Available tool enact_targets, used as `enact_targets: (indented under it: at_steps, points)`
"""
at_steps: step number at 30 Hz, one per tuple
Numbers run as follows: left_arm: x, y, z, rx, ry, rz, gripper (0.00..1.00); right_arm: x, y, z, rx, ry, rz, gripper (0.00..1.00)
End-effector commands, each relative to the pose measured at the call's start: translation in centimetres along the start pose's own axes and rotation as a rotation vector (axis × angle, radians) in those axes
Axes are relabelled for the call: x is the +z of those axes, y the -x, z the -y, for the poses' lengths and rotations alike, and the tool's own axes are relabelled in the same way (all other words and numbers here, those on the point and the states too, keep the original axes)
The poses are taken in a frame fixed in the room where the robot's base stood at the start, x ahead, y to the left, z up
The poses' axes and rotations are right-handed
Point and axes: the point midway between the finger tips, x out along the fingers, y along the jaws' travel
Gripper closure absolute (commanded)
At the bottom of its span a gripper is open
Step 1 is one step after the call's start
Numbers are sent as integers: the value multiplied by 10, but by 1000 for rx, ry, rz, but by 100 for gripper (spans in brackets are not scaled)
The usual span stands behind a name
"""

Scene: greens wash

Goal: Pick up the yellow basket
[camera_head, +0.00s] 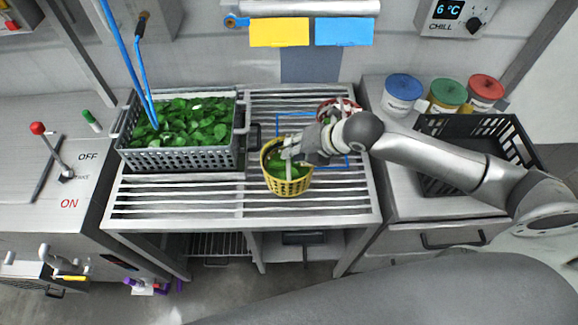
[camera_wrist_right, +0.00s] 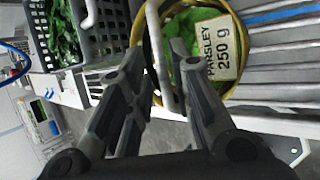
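The yellow basket (camera_head: 287,184) stands upright on the slatted rack, with green leaves in it. In the right wrist view the basket's yellow rim (camera_wrist_right: 153,38) shows, with a label reading PARSLEY 250 g. My right gripper (camera_head: 292,150) is over the basket from the right and hides part of its top. In the wrist view its fingers (camera_wrist_right: 158,55) are apart, with a pale grey bar, apparently the basket's handle, running between them. A gap shows beside the bar. My left gripper is not in view.
A grey crate of leaves (camera_head: 180,160) stands left of the basket, its handle close by. A red round thing (camera_head: 338,108) is partly hidden behind my right gripper. A black crate (camera_head: 505,140) and several lidded tubs (camera_head: 403,92) stand right. The rack's front slats (camera_head: 180,200) are clear.

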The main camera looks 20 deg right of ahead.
Motion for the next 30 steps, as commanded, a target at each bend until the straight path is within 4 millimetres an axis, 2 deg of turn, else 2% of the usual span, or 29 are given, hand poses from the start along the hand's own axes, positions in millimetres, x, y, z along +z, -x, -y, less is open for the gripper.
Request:
enact_targets:
  at_steps: [3, 10, 20, 25, 30]
  points:
    - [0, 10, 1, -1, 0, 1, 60, 3, -12, 0, -1, -4, -2, 79]
    - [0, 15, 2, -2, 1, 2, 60, 4, -36, 1, 0, -1, -1, 79]
    - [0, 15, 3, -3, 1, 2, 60, 4, -41, 2, 0, 1, 0, 79]
    - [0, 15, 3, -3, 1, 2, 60, 4, -41, 2, -1, 0, 0, 100]
    - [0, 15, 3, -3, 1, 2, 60, 4, -41, 2, -1, 0, 0, 100]
